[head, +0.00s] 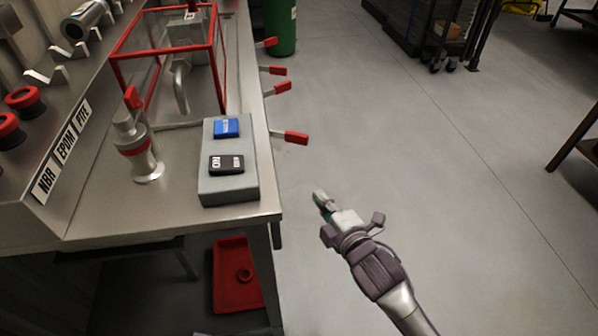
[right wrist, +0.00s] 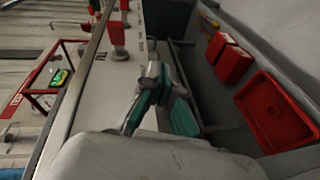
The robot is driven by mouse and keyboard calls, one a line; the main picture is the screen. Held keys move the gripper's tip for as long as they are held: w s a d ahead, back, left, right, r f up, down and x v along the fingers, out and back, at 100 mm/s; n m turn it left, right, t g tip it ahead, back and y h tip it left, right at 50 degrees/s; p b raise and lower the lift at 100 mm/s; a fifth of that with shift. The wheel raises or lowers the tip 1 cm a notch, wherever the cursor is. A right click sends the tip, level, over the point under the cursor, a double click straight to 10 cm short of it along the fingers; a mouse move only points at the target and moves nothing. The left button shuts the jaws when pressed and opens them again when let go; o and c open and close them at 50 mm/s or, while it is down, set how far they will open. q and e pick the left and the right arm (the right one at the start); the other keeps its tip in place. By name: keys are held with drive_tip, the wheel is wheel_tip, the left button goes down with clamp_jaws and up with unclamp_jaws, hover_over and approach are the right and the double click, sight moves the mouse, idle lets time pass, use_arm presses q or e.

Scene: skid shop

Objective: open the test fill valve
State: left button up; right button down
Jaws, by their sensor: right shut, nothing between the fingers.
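Several red lever handles stick out from the right edge of the steel bench in the head view; the nearest red handle (head: 296,138) lies flat over the floor. I cannot tell which one is the test fill valve, as any labels are too small to read. My right gripper (head: 321,200) is shut and empty, below and right of the nearest handle in the picture and apart from it. In the right wrist view my gripper fingers (right wrist: 156,75) are close together, with a red handle (right wrist: 117,34) beyond them at the bench front. My left gripper is not in view.
The bench (head: 190,212) holds a grey box (head: 229,192) with blue and black buttons, a metal fitting (head: 141,155) and a red-framed clear enclosure (head: 165,52). A red tray (head: 228,290) sits below. A green cylinder (head: 281,25) stands behind.

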use_arm(q)
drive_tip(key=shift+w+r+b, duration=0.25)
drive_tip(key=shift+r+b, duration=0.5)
drive_tip(key=shift+b, duration=0.25)
use_arm(e)
wheel_tip(320, 180, up, 6)
drive_tip(key=s+a+n+t+y, duration=0.1)
drive_tip(key=s+n, duration=0.1)
drive_tip(key=shift+a+n+y, duration=0.3)
drive_tip(key=shift+a+n, duration=0.05)
drive_tip(key=shift+n, duration=0.05)
drive_tip(key=shift+w, duration=0.1)
drive_tip(key=b, duration=0.2)
approach(291, 138)
drive_tip(key=w+a, duration=0.2)
drive_tip(key=a, duration=0.2)
drive_tip(key=w, duration=0.1)
drive_tip(key=w+d, duration=0.1)
drive_tip(key=w, duration=0.1)
drive_tip(key=shift+w+d+f, duration=0.15)
drive_tip(key=shift+d+f, duration=0.05)
drive_tip(key=shift+d, duration=0.05)
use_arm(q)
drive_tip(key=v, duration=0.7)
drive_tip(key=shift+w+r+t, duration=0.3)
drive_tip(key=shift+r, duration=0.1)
use_arm(e)
drive_tip(key=shift+w, duration=0.1)
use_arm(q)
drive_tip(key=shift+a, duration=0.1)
